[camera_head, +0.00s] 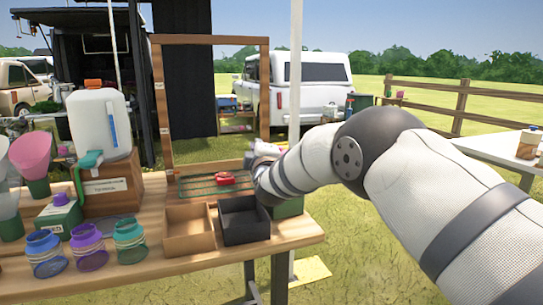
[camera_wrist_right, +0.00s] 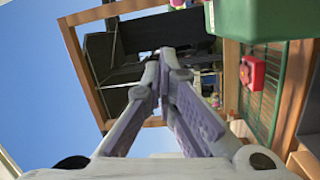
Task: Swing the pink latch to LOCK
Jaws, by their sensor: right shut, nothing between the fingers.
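My right gripper (camera_head: 262,152) reaches over the far right end of the wooden table, beside an upright wooden frame (camera_head: 268,85). In the right wrist view its fingers (camera_wrist_right: 168,58) meet at the tips with nothing between them. No pink latch can be clearly made out. A small pink piece (camera_wrist_right: 180,3) is cut off by the top edge of the wrist view, and I cannot tell what it is. A red object (camera_head: 224,178) lies on the green mesh panel (camera_head: 205,186) at the frame's foot. My left gripper is out of view.
An open tan box (camera_head: 188,232) and a black box (camera_head: 243,221) stand at the table's front right. A green box (camera_head: 288,207) is beside them.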

